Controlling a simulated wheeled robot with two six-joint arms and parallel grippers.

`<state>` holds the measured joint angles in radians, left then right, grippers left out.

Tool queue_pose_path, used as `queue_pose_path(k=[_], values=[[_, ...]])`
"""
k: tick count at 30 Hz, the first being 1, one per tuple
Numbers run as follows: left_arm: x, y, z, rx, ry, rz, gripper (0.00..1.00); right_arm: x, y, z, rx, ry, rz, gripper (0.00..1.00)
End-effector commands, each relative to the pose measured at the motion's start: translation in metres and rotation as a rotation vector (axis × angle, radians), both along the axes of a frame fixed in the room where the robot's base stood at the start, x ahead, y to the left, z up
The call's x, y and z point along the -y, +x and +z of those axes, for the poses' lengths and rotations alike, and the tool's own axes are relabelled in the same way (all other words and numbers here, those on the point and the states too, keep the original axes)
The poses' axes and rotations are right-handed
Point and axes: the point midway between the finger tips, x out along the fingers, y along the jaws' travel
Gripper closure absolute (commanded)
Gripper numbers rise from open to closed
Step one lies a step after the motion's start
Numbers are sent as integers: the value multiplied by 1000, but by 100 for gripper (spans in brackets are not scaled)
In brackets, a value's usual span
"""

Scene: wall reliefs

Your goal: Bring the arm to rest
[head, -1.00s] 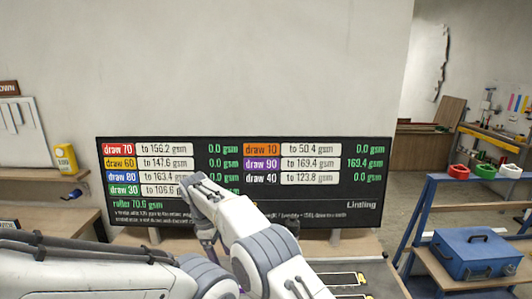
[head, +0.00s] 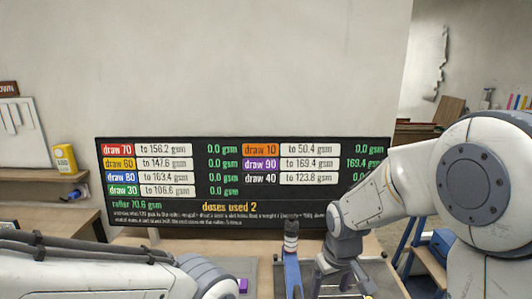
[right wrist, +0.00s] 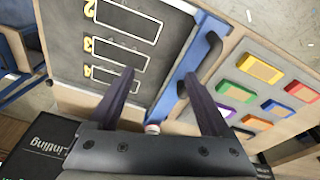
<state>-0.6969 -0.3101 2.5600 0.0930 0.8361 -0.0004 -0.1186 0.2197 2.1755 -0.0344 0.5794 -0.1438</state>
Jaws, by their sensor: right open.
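My right arm (head: 390,185) is white and reaches in from the right in the head view. Its gripper (head: 338,284) points down over the bench at the lower middle. In the right wrist view the right gripper (right wrist: 163,98) has its dark fingers spread, with nothing held between them. Beyond them are a blue rail (right wrist: 190,62) and a dark board (right wrist: 62,40) with white-outlined numbered slots. My left arm (head: 100,268) crosses the lower left of the head view; its gripper is out of view.
A black display (head: 230,212) stands at the back, reading "doses used 2". A black-and-white cylinder (head: 291,236) stands at a blue bar (head: 292,272), close left of the right gripper. Several coloured blocks (right wrist: 260,68) lie in a grey tray.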

Motion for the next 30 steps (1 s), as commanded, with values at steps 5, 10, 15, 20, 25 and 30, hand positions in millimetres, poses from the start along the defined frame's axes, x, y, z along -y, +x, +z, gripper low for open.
queue_pose_path(k=[5,10,15,20,25,30], values=[[0,0,0,0,0,0,48,20,-38,-5,26,26,-123,19],[0,0,0,0,0,0,48,32,-67,-11,47,44,-217,19],[0,0,0,0,0,0,48,36,-92,-15,64,59,-279,19],[0,0,0,0,0,0,48,4,-104,-5,32,65,-174,19],[0,0,0,0,0,0,48,-27,-124,6,-5,69,-58,19],[0,0,0,0,0,0,48,-61,-156,20,-53,72,89,19]])
